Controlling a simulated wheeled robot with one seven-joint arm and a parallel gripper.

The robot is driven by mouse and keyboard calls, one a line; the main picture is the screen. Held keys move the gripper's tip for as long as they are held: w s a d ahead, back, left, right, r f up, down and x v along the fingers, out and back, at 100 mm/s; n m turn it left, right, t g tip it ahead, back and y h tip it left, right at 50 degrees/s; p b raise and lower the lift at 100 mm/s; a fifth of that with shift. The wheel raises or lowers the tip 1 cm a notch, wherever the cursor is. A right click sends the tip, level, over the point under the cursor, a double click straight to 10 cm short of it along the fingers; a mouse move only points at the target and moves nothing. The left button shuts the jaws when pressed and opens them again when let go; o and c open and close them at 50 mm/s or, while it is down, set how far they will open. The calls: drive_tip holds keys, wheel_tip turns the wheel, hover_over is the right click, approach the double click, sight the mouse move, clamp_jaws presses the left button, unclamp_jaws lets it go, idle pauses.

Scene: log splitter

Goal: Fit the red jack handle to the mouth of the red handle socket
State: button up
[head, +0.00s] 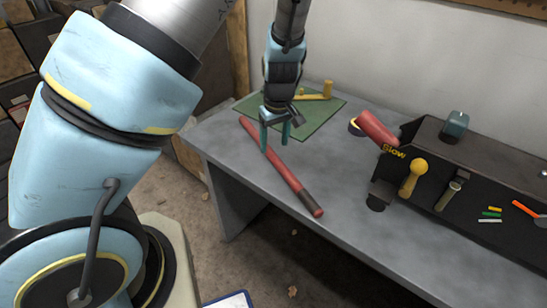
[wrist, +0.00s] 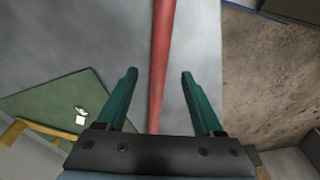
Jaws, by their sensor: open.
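The red jack handle (head: 275,160) is a long red rod with a dark grip at its near end. It lies on the grey bench close to the front edge. My gripper (head: 275,148), with green fingers, is open above its far half. In the wrist view the handle (wrist: 161,60) runs between the open fingers of my gripper (wrist: 157,75), and neither finger visibly touches it. The red handle socket (head: 377,130) sticks up at a tilt from the left end of the black splitter. A pale ring shows at its upper left end; its opening is not clear.
The black splitter body (head: 470,165) fills the bench's right side, with a yellow knob (head: 413,177) in front. A green mat (head: 320,122) with a yellow item (head: 318,95) lies at the back. The bench (head: 330,170) is bare between handle and splitter.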

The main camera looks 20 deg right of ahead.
sight(274, 154)
drive_tip(key=f, duration=0.5)
drive_tip(key=shift+w+p, duration=0.35)
drive_tip(key=shift+c, duration=0.3)
drive_tip(key=shift+r, duration=0.1)
clamp_jaws()
